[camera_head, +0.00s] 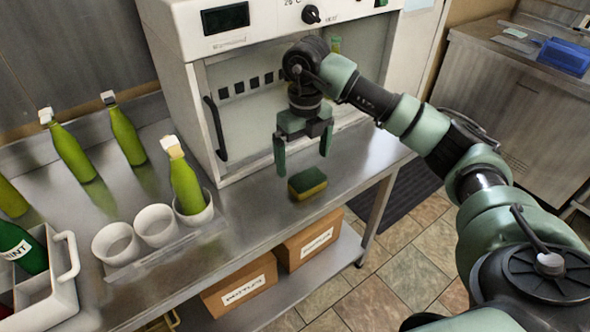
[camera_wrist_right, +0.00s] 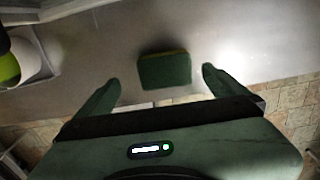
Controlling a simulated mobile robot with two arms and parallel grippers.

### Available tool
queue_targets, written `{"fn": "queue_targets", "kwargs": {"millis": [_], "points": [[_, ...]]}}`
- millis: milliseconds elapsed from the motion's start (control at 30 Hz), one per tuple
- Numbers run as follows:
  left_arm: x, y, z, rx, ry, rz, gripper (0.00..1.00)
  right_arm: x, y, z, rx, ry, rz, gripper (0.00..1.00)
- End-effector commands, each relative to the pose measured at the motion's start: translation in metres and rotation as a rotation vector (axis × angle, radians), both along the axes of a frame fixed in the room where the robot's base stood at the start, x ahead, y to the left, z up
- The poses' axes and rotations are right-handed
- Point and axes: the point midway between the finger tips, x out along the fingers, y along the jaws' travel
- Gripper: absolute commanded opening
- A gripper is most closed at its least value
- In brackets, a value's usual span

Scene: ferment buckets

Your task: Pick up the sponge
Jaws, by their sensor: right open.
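The sponge (camera_head: 307,184), green on top with a yellow side, lies on the steel table (camera_head: 258,222) near its front edge. In the right wrist view the sponge (camera_wrist_right: 165,70) shows ahead of the fingers, roughly centred between them. My right gripper (camera_head: 302,158) is open, points down and is empty. It is above the sponge and apart from it. It also shows in the right wrist view (camera_wrist_right: 161,84) with its two fingers spread wide. My left gripper does not show.
A white cabinet (camera_head: 215,115) with a handle stands behind the sponge. To the left, a green bottle (camera_head: 184,180) stands in one of the white cups (camera_head: 155,226). A white crate (camera_head: 68,258) holds bottles. Boxes (camera_head: 308,240) sit on the lower shelf. The table around the sponge is clear.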

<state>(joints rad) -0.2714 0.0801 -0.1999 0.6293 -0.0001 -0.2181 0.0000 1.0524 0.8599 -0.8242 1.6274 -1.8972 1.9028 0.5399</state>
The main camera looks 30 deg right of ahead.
Motion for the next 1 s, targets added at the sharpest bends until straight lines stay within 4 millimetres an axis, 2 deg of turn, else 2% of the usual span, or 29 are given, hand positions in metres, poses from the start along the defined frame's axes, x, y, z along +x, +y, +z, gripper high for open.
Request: {"fn": "queue_targets", "kwargs": {"millis": [100, 300, 400, 500, 600, 733, 867, 900, 1000], "points": [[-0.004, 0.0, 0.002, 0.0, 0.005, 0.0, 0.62, -0.002, -0.004, -0.01, -0.012, 0.008, -0.006, 1.0], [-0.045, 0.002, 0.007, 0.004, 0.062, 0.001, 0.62, -0.002, -0.005, -0.032, -0.009, 0.009, -0.003, 1.0], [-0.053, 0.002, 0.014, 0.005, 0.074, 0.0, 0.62, -0.002, -0.007, -0.046, -0.008, 0.011, -0.004, 1.0], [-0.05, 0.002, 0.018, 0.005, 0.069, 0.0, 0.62, -0.002, -0.007, -0.062, -0.006, 0.009, -0.002, 1.0], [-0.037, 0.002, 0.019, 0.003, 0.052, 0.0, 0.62, -0.001, -0.008, -0.072, -0.007, 0.006, -0.003, 1.0], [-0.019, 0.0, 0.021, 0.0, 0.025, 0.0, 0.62, -0.001, -0.007, -0.077, -0.007, 0.004, -0.002, 1.0], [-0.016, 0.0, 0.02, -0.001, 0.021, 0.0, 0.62, -0.001, -0.007, -0.077, -0.006, 0.004, -0.001, 1.0], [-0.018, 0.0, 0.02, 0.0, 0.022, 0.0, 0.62, -0.001, -0.007, -0.077, -0.006, 0.004, -0.001, 0.94], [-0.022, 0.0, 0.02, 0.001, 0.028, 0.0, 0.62, -0.001, -0.007, -0.076, -0.006, 0.004, -0.001, 0.67]]}}
